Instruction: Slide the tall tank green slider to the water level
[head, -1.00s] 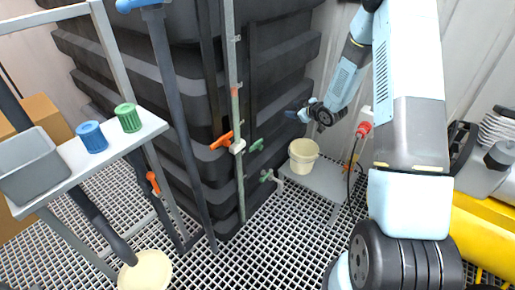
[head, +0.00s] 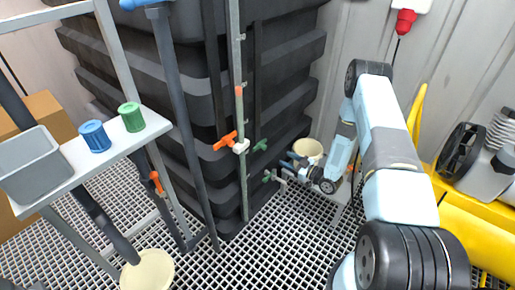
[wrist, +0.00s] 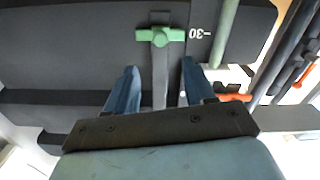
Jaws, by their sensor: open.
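The green slider (head: 260,145) sits on a dark upright strip on the front of the tall black tank (head: 290,75). In the wrist view the slider (wrist: 160,36) is a green crosspiece on a grey bar, near a white "30" mark. My gripper (head: 288,160) is low, to the right of the slider. In the wrist view my gripper (wrist: 159,66) is open and empty, its blue fingers either side of the bar's line and short of the slider. The sight tube (head: 241,110) stands left of the slider with an orange-red patch; I cannot tell the water level.
An orange valve handle (head: 225,141) is on the sight tube. A green-handled tap (head: 269,177) is just below my gripper. A shelf with blue (head: 95,136) and green (head: 131,117) caps is at left.

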